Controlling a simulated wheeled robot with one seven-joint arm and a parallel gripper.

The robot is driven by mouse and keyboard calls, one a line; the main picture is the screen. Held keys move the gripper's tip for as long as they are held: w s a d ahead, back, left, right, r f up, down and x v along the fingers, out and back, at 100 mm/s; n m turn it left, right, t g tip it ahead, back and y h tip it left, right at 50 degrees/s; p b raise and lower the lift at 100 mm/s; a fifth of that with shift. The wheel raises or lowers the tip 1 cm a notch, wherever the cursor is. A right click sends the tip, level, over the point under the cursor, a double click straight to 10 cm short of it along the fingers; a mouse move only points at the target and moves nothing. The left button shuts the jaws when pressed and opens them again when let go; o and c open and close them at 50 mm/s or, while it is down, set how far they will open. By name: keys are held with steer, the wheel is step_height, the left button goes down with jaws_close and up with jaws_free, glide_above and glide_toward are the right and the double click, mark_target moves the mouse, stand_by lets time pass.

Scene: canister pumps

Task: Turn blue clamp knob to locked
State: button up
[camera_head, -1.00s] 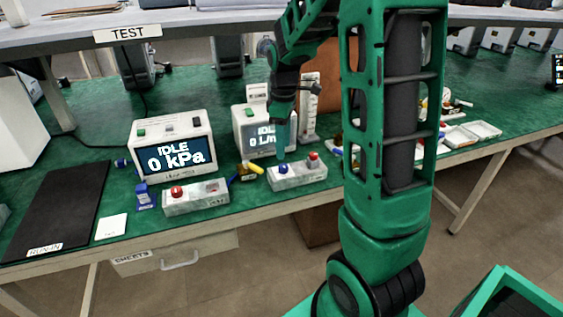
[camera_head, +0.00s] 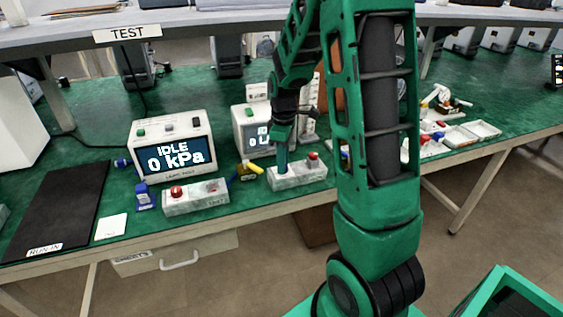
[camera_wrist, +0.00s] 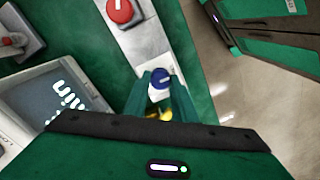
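The blue clamp knob (camera_wrist: 161,78) sits on one end of a pale fixture block, seen in the head view (camera_head: 300,179) and in the wrist view (camera_wrist: 140,38). A red knob (camera_wrist: 120,12) is on the block's other end; it also shows in the head view (camera_head: 313,156). My gripper (camera_wrist: 160,80) is open, with its green fingertips on either side of the blue knob. I cannot tell whether they touch it. In the head view my gripper (camera_head: 283,167) hides the blue knob.
A second block (camera_head: 207,198) with a red knob stands to the left. Behind are an "IDLE 0 kPa" display (camera_head: 172,146) and another display box (camera_head: 247,130). A yellow-handled item (camera_head: 256,168) lies close beside the block. Trays (camera_head: 480,130) stand at right.

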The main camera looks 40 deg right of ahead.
steer(key=shift+d, duration=0.15)
steer(key=shift+m, duration=0.3)
steer(key=m, duration=0.3)
steer(key=shift+m, duration=0.4)
steer(key=m, duration=0.4)
steer(key=shift+m, duration=0.3)
steer(key=m, duration=0.8)
steer(key=shift+m, duration=0.3)
steer(key=shift+w+m, duration=0.1)
steer(key=shift+m, duration=0.2)
steer(key=o, duration=1)
